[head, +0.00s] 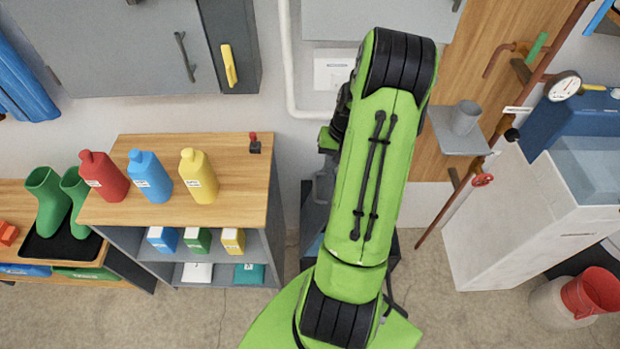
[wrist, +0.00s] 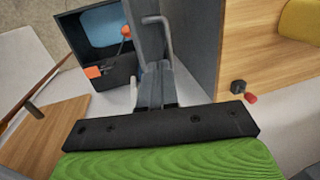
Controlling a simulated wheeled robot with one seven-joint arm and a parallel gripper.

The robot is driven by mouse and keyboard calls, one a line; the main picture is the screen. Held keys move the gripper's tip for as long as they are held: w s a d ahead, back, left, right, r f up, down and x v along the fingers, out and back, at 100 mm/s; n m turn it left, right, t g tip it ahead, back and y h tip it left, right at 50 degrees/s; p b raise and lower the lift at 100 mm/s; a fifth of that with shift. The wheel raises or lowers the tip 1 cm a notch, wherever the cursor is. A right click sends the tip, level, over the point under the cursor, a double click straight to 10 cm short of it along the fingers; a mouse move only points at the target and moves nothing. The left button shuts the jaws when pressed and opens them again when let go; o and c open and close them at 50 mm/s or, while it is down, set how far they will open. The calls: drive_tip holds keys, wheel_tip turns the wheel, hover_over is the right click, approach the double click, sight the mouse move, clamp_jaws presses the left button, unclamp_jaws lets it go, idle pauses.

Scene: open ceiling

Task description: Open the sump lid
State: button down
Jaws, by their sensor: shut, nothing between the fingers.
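The sump is a dark box (wrist: 98,62) at the upper left of the wrist view, with blue water (wrist: 103,26) and an orange float part inside. A dark grey panel (wrist: 150,40), apparently the lid, stands raised at the box's right side, so the box is uncovered. A bent grey handle (wrist: 166,32) shows against it. My gripper (wrist: 158,72) is shut and empty, its fingers close to the panel and handle; I cannot tell whether they touch. In the head view my arm hides most of the sump (head: 313,215).
A wooden-topped shelf (head: 235,150) with red, blue and yellow bottles stands left of the sump. A small red-topped switch (head: 254,146) sits on its corner. At the right are a white tank (head: 510,225), a pipe with a red valve (head: 482,180) and a red bucket (head: 592,292).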

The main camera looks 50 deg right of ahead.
drive_tip(key=b+x, duration=0.1)
drive_tip(key=x, duration=0.8)
drive_tip(key=shift+w+t, duration=0.3)
drive_tip(key=shift+f, duration=0.1)
